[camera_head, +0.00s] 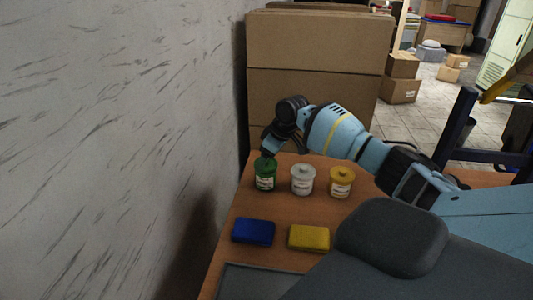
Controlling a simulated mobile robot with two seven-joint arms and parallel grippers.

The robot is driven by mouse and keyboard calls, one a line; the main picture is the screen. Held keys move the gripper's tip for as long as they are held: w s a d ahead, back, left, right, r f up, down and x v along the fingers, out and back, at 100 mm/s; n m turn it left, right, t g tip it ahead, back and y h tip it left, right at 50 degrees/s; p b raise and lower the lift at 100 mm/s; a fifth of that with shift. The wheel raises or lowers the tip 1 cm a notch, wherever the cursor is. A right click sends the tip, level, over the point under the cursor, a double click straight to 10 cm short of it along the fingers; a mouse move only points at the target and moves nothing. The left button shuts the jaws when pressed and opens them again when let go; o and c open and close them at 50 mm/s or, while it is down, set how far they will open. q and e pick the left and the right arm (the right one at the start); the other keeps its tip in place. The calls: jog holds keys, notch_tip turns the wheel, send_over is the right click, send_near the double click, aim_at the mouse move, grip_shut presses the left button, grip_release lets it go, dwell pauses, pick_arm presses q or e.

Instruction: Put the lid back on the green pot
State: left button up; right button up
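The green pot (265,182) with a pale label stands upright at the far left of the wooden table. My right gripper (267,153) comes in from the right and points down directly over the pot's top. A dark green lid (265,162) shows at the pot's mouth under the fingertips. The fingers are small and dark here, so I cannot tell whether they are closed on the lid, or whether the lid is fully seated. My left gripper is not in view.
A white pot (302,181) and a yellow pot (341,183), both lidded, stand right of the green one. A blue block (253,232) and a yellow block (309,238) lie nearer. Cardboard boxes (315,45) stand behind; a wall (110,150) is at left.

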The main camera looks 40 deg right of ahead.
pick_arm(q)
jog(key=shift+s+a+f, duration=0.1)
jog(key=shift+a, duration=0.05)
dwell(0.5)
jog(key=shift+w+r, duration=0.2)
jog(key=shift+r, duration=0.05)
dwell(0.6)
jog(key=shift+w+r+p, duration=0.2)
jog(key=shift+p, duration=0.1)
dwell(0.4)
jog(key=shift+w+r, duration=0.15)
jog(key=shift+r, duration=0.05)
pick_arm(e)
jog(key=shift+f, duration=0.2)
dwell(0.4)
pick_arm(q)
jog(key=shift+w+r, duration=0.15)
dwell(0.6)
